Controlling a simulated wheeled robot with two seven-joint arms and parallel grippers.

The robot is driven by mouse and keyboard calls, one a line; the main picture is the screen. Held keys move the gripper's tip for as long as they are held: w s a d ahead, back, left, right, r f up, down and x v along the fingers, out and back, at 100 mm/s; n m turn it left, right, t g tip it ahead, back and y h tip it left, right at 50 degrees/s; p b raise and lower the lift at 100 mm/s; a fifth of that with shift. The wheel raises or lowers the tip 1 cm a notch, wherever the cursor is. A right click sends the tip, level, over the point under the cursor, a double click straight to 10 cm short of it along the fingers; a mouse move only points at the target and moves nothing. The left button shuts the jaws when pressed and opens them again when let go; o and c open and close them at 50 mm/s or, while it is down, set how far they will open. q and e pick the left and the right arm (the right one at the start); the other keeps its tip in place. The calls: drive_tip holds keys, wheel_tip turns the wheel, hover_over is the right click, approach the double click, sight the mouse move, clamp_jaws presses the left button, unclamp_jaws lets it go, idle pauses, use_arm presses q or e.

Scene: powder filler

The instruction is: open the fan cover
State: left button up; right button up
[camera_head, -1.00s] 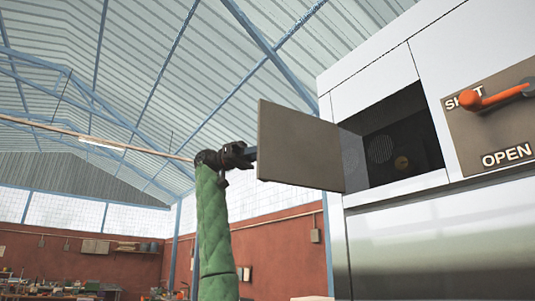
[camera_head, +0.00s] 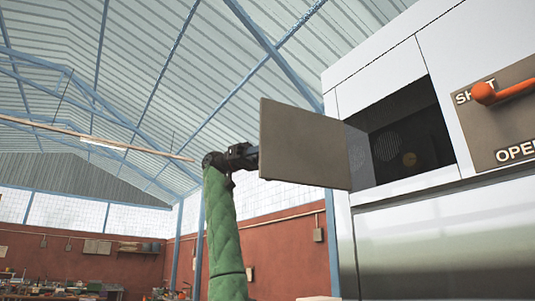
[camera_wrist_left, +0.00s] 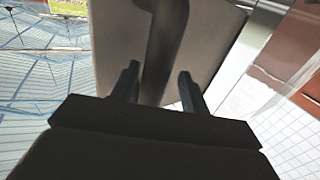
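The fan cover (camera_head: 303,145) is a flat grey-brown panel. It is swung far out from the machine's front, joined at its right edge beside the dark opening (camera_head: 402,135). My left gripper (camera_head: 252,158) is at the panel's left edge in the head view. In the left wrist view the left gripper (camera_wrist_left: 159,85) has its fingers apart, either side of the cover's dark handle bar (camera_wrist_left: 166,40). A gap shows between the bar and the right finger. The cover's face (camera_wrist_left: 115,40) lies beyond the bar. My right gripper is in neither view.
The white machine body (camera_head: 375,70) stands on the right. Its orange lever (camera_head: 510,90) sits on a plate marked SHUT and OPEN. A round fan grille (camera_head: 387,147) shows inside the opening. Open room lies left of the cover; cluttered shelves (camera_head: 65,288) are far back.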

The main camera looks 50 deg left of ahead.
use_arm(q)
drive_tip(key=shift+s+a, duration=0.15)
drive_tip(key=shift+s, duration=0.05)
drive_tip(key=b+v, duration=0.2)
drive_tip(key=v, duration=0.5)
drive_tip(key=shift+a, duration=0.2)
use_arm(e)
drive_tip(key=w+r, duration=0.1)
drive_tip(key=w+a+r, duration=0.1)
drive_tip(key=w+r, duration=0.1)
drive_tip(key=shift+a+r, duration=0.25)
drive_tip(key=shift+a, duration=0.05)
use_arm(q)
drive_tip(key=shift+w, duration=0.15)
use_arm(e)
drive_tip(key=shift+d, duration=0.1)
